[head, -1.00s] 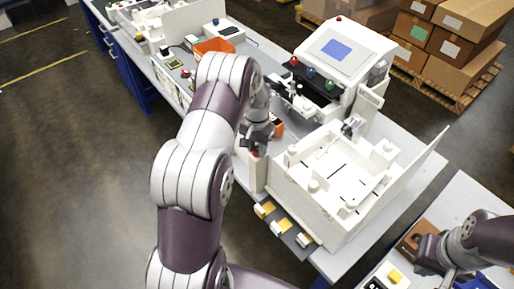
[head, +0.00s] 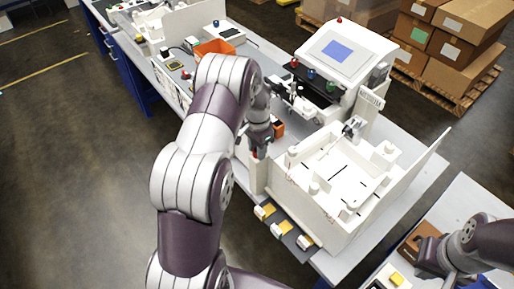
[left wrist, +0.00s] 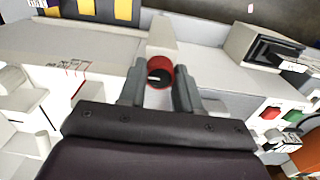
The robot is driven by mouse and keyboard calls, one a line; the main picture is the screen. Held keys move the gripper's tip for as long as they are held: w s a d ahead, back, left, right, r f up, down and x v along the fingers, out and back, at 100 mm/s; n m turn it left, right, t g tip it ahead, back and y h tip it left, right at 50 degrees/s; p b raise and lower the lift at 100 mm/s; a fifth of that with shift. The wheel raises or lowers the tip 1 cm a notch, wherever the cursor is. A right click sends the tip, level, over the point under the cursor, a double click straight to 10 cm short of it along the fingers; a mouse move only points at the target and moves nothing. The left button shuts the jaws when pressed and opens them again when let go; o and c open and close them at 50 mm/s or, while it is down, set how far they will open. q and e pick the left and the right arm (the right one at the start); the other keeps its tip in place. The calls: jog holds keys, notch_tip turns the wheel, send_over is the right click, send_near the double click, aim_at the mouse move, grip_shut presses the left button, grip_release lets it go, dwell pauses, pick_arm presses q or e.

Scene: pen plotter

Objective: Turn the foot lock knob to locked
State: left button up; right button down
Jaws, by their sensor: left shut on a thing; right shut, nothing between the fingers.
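The foot lock knob (left wrist: 159,72) is a round red knob with a dark centre and a short pale mark, in the left wrist view. It sits at the end of a white post (head: 259,176), beside the white walled tray unit. My left gripper (left wrist: 160,90) has its grey fingers on both sides of the knob and is shut on it. In the head view the left gripper (head: 259,150) is over the post's top and mostly covers the knob. I cannot read the mark's setting. My right gripper (head: 422,268) is shut and empty, low at the right by a brown box.
The white tray unit (head: 285,196) stands right of the post, with yellow-and-white blocks (head: 265,211) along its front. Behind are a white machine with a blue screen (head: 341,51) and an orange bin (head: 213,47). The brown box (head: 418,238) is on the right table.

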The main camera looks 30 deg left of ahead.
pick_arm(q)
jog(key=shift+w+r, duration=0.2)
jog(key=o, duration=1)
jog(key=shift+o, duration=0.2)
jog(key=shift+f, duration=0.1)
notch_tip(320, 180, up, 8)
jog(key=shift+f+b, duration=0.1)
jog(key=shift+b, duration=1.1)
notch_tip(320, 180, up, 5)
jog(key=p, duration=0.3)
jog(key=shift+f, duration=0.1)
